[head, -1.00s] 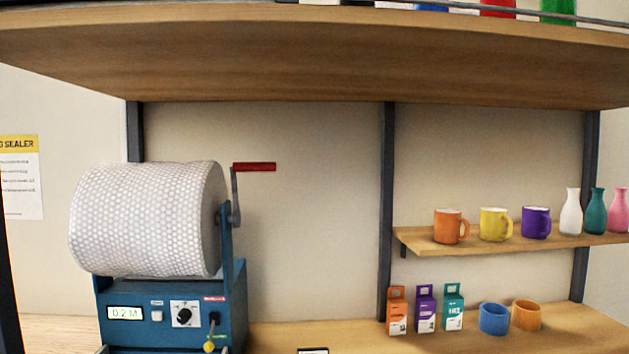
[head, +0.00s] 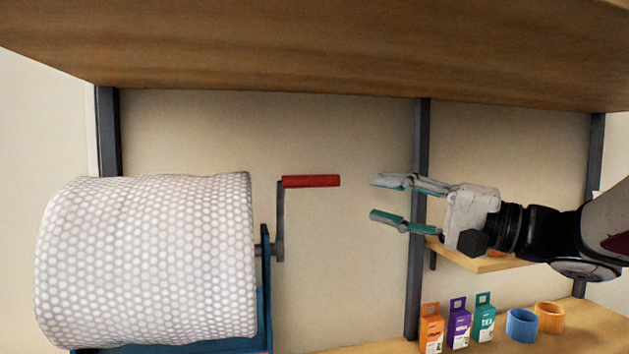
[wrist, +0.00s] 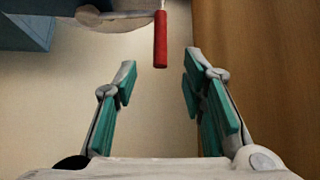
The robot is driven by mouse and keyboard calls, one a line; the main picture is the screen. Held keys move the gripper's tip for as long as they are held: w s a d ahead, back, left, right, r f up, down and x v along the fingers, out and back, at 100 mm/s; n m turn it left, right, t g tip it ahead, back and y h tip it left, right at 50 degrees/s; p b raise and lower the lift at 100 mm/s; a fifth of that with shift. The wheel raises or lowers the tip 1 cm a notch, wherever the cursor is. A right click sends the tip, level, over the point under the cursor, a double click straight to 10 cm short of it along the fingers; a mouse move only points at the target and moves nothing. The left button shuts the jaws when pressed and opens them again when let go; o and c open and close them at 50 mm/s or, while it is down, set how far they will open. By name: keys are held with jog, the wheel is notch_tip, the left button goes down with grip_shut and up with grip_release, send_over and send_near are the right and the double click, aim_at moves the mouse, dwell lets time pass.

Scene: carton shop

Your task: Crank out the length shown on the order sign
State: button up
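The bubble-wrap roll (head: 145,262) sits on its blue stand (head: 265,315) at the left of the head view. Its grey crank arm (head: 280,220) points up, with the red handle (head: 311,181) sticking out to the right at the top. My gripper (head: 382,198) is open and empty, to the right of the handle and apart from it, fingers pointing left. In the wrist view the red handle (wrist: 160,40) lies ahead of the open teal-padded fingers (wrist: 158,75), roughly between their lines. The length display and the order sign are out of view.
A wooden shelf (head: 330,55) spans above the roll and gripper. A small shelf (head: 485,262) is behind my arm. Orange, purple and teal boxes (head: 459,322) and two cups (head: 522,325) stand on the counter at lower right. The space between gripper and handle is clear.

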aim_at(320, 183)
jog(key=p+x, duration=0.2)
jog(key=x, duration=1.1)
jog(key=shift+w+a, duration=0.2)
jog(key=shift+a, duration=0.05)
jog(key=shift+c, duration=0.3)
grip_shut()
